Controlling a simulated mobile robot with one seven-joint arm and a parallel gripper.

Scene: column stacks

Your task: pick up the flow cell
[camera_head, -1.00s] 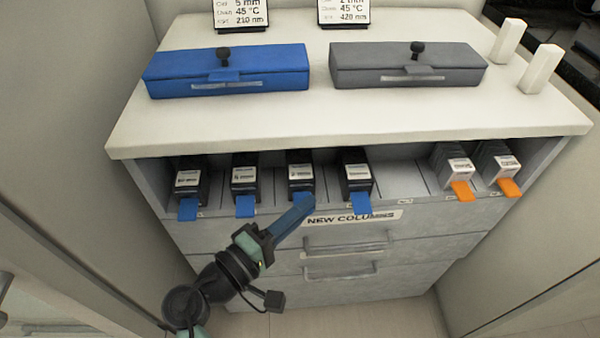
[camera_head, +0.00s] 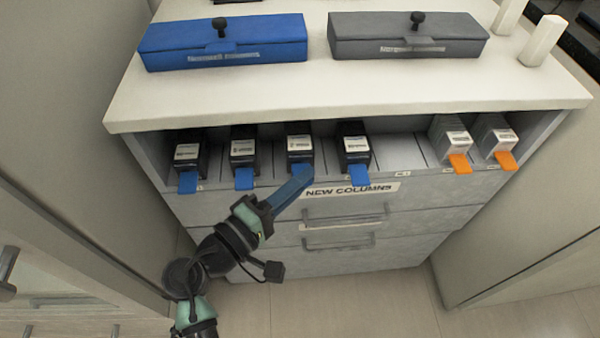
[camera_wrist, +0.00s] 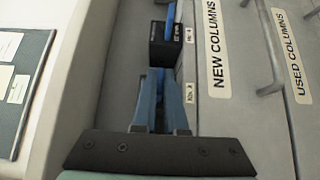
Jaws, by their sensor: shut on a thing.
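Several dark boxes with white labels and blue tabs stand in a row of slots under the counter top. The labels are too small to read, so I cannot tell which thing is the flow cell. My gripper (camera_head: 307,172) has long blue fingers and reaches from the lower left to the third dark box from the left (camera_head: 300,145). It is shut on that box's blue tab, which the fingers partly hide. In the wrist view the fingers (camera_wrist: 163,95) come together beside a dark box, and another dark box (camera_wrist: 164,48) stands just beyond.
Two pale boxes with orange tabs (camera_head: 457,143) stand in slots at the right. A blue case (camera_head: 220,45) and a grey case (camera_head: 405,38) lie on the counter top (camera_head: 330,92). Drawers with handles (camera_head: 345,215) lie below the slots.

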